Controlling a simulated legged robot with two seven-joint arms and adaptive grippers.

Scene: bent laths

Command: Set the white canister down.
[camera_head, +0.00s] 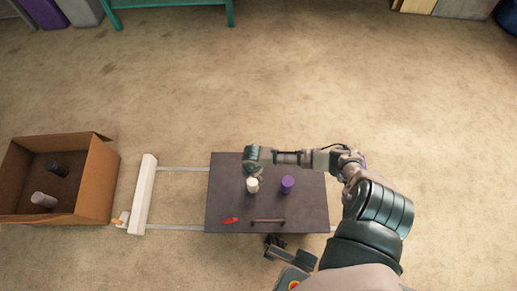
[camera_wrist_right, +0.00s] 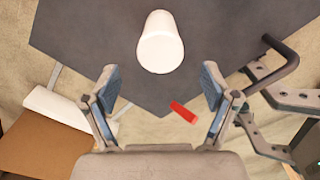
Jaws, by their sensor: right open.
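The white canister (camera_head: 252,185) stands upright on the dark tabletop (camera_head: 310,215), left of a purple canister (camera_head: 287,184). In the right wrist view the white canister (camera_wrist_right: 160,42) lies just ahead of my right gripper (camera_wrist_right: 162,80), roughly centred between the spread fingertips. Visible floor-free gaps separate it from both blue pads. In the head view my right gripper (camera_head: 252,170) is at the canister's far side, its fingers hard to make out. Dark parts at the table's near edge seem to be my left gripper (camera_head: 275,242); its jaws are unclear.
A white rail (camera_head: 145,195) stands left of the table. Farther left, an open cardboard box (camera_head: 92,180) holds a black and a grey canister.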

